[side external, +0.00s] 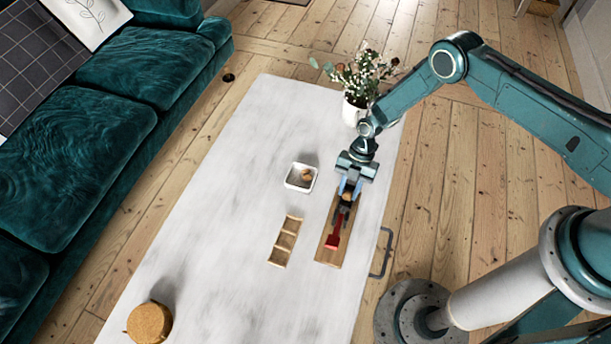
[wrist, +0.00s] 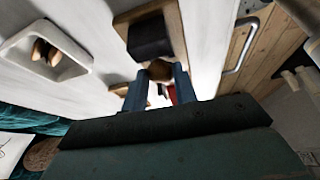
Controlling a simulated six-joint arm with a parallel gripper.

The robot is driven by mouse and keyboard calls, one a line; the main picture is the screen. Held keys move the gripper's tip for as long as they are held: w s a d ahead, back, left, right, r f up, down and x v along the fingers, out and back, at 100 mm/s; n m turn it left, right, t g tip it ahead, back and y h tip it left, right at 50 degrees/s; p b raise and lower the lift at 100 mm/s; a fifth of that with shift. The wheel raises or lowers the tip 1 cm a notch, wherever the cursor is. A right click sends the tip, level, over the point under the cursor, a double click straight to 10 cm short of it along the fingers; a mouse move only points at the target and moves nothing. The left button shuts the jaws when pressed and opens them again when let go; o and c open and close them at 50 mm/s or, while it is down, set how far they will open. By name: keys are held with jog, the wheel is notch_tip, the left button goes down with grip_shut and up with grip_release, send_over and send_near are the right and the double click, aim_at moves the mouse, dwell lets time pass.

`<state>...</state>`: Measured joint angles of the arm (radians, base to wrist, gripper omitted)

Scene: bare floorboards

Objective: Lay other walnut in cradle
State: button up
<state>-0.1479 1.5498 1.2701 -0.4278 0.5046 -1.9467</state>
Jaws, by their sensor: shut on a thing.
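My gripper (side external: 348,188) is over the far end of a wooden board (side external: 327,256) that carries a dark fixture and a red lever (side external: 335,238). In the wrist view, a brown walnut (wrist: 160,70) sits between the fingertips of my gripper (wrist: 158,76), which is shut on it. A dark block (wrist: 150,38) on the wooden board shows just beyond the walnut. The red part (wrist: 172,94) shows partly behind a finger. A square white bowl (side external: 291,184) left of my gripper holds brown nut pieces or walnuts (wrist: 45,51). I cannot tell whether the held walnut touches the cradle.
A wooden tray with compartments (side external: 285,241) lies left of the board. A vase of flowers (side external: 355,112) stands behind my gripper near the table's far edge. The white table (side external: 215,225) is otherwise mostly clear.

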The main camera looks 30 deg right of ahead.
jog(key=shift+f, duration=0.95)
dwell(0.7)
jog(key=o, duration=1)
jog(key=shift+r, duration=0.1)
jog(key=shift+r, duration=3.4)
